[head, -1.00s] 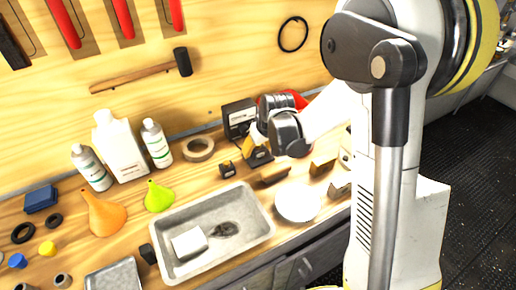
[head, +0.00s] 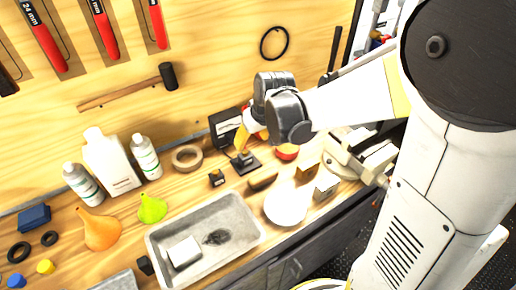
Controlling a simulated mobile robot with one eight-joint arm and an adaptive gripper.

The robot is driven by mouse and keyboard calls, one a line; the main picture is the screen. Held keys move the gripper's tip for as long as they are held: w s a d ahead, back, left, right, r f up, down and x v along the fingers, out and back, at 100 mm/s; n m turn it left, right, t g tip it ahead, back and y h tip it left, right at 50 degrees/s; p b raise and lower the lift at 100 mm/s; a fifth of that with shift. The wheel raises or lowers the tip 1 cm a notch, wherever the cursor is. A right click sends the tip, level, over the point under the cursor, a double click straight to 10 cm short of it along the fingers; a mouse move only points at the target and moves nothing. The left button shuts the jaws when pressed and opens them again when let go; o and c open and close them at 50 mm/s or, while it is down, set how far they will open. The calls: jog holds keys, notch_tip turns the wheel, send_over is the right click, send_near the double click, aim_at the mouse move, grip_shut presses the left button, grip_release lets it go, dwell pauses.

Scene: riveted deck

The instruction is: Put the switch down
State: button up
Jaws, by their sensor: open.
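A small dark object that looks like the switch (head: 246,163) stands on the wooden worktop in front of a black box. It has a flat dark base, and its upper part is partly hidden by my gripper. My gripper (head: 242,141) comes in from the right, with its yellow fingertip end pointing down just above the switch. The gripper is open. I cannot tell whether a finger still touches the switch.
A black box (head: 226,124) stands behind the switch and a small dark block (head: 217,178) in front-left. A grey tray (head: 156,243), a white bowl (head: 286,207), a tape roll (head: 187,157) and a vise (head: 356,155) surround it. Tools hang on the wall behind.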

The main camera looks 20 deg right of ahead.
jog(key=s+r+m+t, duration=0.1)
jog(key=s+r, duration=0.3)
jog(key=s, duration=0.5)
jog(key=s+r+m+t, duration=0.1)
jog(key=s+r, duration=0.4)
jog(key=s, duration=0.5)
jog(key=shift+a+r+t+h, duration=0.2)
jog(key=shift+a+t+h, duration=0.1)
jog(key=shift+a+h, duration=0.15)
jog(key=shift+f, duration=0.1)
jog(key=shift+f+b, duration=0.55)
jog(key=shift+b, duration=0.1)
